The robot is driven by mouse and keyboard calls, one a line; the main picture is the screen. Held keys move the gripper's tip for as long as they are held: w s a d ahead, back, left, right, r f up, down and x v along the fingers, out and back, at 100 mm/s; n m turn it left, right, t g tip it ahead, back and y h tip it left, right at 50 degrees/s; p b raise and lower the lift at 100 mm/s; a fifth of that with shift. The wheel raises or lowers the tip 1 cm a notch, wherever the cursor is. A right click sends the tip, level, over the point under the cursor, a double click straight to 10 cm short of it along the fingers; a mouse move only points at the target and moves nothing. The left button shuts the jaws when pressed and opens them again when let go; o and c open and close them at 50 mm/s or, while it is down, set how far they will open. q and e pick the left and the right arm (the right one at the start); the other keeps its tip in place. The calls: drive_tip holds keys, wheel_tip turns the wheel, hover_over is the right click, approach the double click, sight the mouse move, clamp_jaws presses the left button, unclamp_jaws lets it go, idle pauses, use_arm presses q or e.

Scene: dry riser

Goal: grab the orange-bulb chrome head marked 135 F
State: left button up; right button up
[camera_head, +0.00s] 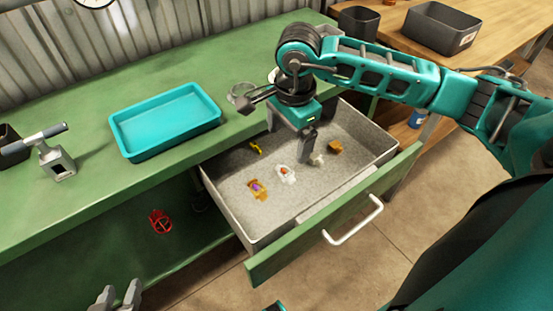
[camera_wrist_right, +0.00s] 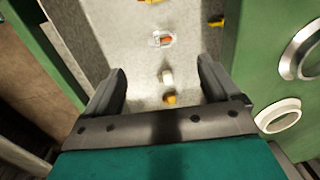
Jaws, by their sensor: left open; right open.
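A chrome head with an orange-red bulb (camera_head: 286,174) lies in the open drawer (camera_head: 226,203). It also shows in the right wrist view (camera_wrist_right: 162,39), beyond the fingertips; its marking is too small to read. My right gripper (camera_head: 308,142) points down over the drawer, open and empty. In the right wrist view, a pale head (camera_wrist_right: 167,77) and a brass-coloured one (camera_wrist_right: 170,98) lie between its fingers in the picture. The pale head is beside the gripper in the head view (camera_head: 317,160). My left gripper (camera_head: 119,294) is open at the bottom left, away from the drawer.
A brass head with a purple bulb (camera_head: 258,188), a yellow piece (camera_head: 255,147) and a brass piece (camera_head: 335,147) also lie in the drawer. A teal tray (camera_head: 165,118) stands on the green bench (camera_head: 95,180). A red handwheel (camera_head: 160,221) is below. The drawer front has a handle (camera_head: 353,222).

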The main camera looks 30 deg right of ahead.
drive_tip(key=b, duration=0.1)
approach(284, 170)
drive_tip(key=shift+s+a+f, duration=0.4)
drive_tip(key=shift+s+f, duration=0.45)
drive_tip(key=f, duration=0.2)
drive_tip(key=w+f+b, duration=0.1)
drive_tip(key=f, duration=0.2)
drive_tip(key=shift+f, duration=0.3)
drive_tip(key=shift+w+f, duration=0.1)
drive_tip(key=shift+f, duration=0.3)
use_arm(q)
drive_tip(key=shift+s+d+f, duration=0.1)
drive_tip(key=shift+s+f, duration=0.1)
drive_tip(key=shift+f, duration=0.45)
drive_tip(key=shift+s+f, duration=0.2)
drive_tip(key=shift+f, duration=0.4)
use_arm(e)
drive_tip(key=shift+d, duration=0.1)
drive_tip(key=c, duration=0.6)
use_arm(q)
drive_tip(key=shift+s+f, duration=0.1)
drive_tip(key=shift+s, duration=0.05)
use_arm(e)
drive_tip(key=c, duration=0.7)
drive_tip(key=shift+o, duration=0.2)
drive_tip(key=shift+r, duration=0.15)
